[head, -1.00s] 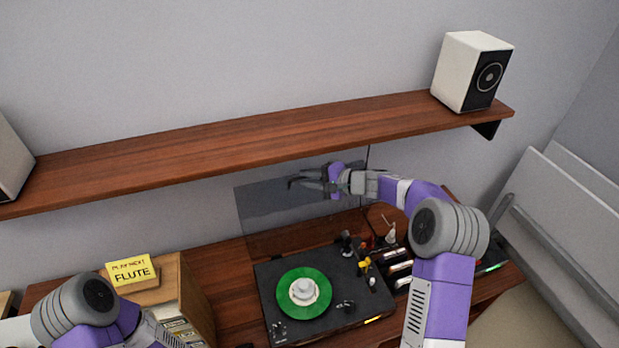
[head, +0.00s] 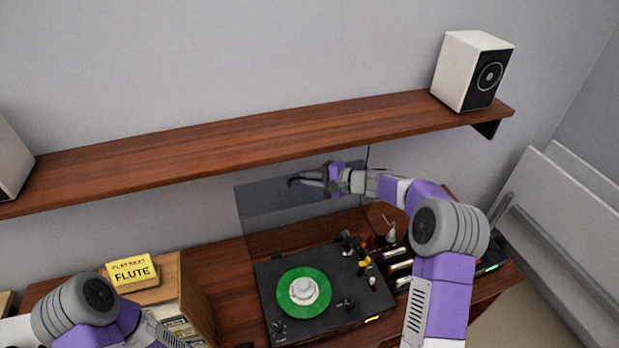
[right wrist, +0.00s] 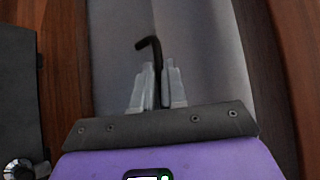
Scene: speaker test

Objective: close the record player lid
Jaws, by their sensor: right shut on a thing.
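The record player (head: 325,320) is a black deck with a green record (head: 290,306) on it. Its clear lid (head: 262,200) stands raised at the back, a see-through pane against the wall. My right gripper (head: 308,178) is in front of the lid's upper part, with its fingers closed together. In the right wrist view the fingers (right wrist: 158,85) are shut on a thin black hooked rod (right wrist: 150,44) that sticks out past their tips. I cannot tell whether the rod touches the lid. My left arm shows at bottom left; its gripper is out of view.
A wooden shelf (head: 230,147) runs above the lid, with a white speaker (head: 463,70) at its right end. A box with a yellow FLUTE card (head: 133,270) stands left of the deck. Small items, including a yellow one (head: 365,262), crowd the deck's right side.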

